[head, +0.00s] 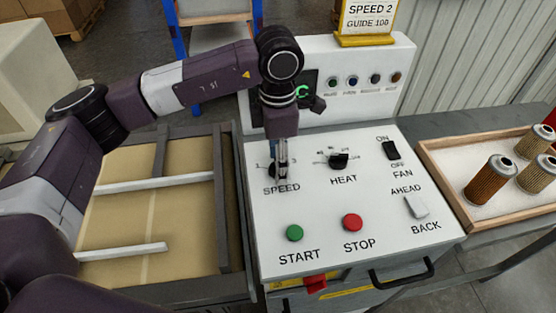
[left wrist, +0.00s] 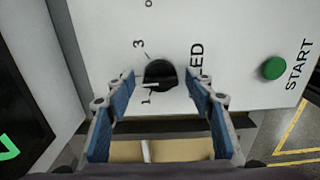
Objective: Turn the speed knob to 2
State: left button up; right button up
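The black speed knob (head: 273,171) is on the white sloping panel, above the SPEED label, partly hidden by my left gripper. In the left wrist view the knob (left wrist: 160,74) lies between and just beyond the two blue-padded fingers. Its white mark is on the side nearer the 1; the 3 is on the other side and no 2 is visible. My left gripper (head: 281,165) points down over the knob; it is open (left wrist: 165,80), with gaps to the knob on both sides in that view. My right gripper is in neither view.
A yellow sign (head: 368,20) reads SPEED 2, GUIDE 100. The heat knob (head: 339,161), fan switch (head: 391,150), green start button (head: 295,233), red stop button (head: 352,222) and ahead/back switch (head: 416,207) share the panel. A wooden tray (head: 440,190) with filter cartridges stands right.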

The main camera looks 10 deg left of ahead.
pick_arm(q)
notch_tip(320, 180, up, 12)
dwell(0.7)
jog(key=shift+f, duration=0.15)
